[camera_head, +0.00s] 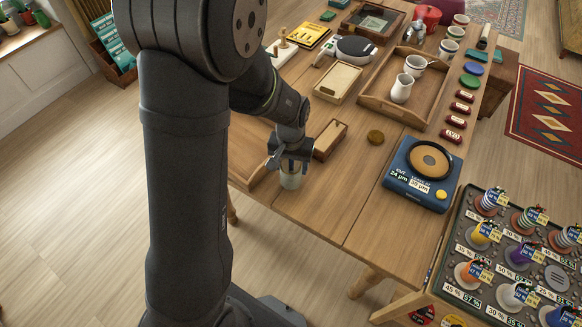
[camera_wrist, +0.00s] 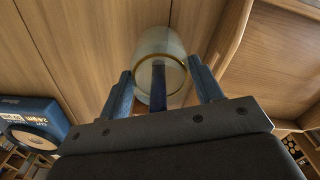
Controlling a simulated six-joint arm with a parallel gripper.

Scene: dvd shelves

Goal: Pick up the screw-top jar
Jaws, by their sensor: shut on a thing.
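The screw-top jar (camera_head: 290,181) is a pale, see-through cylinder near the table's front left edge. It also shows in the wrist view (camera_wrist: 153,43), with a thin golden ring at its near end. My gripper (camera_head: 289,163) reaches down over the jar from above and is shut on it. In the wrist view, my gripper's blue fingers (camera_wrist: 164,80) stand on either side of the jar. I cannot tell whether the jar touches the table.
A small wooden box (camera_head: 330,139) stands close behind my gripper. A blue device with a round plate (camera_head: 408,187) is at the right. A wooden tray (camera_head: 373,101) holds a white pitcher (camera_head: 402,88). The front middle of the wooden table (camera_head: 335,205) is clear.

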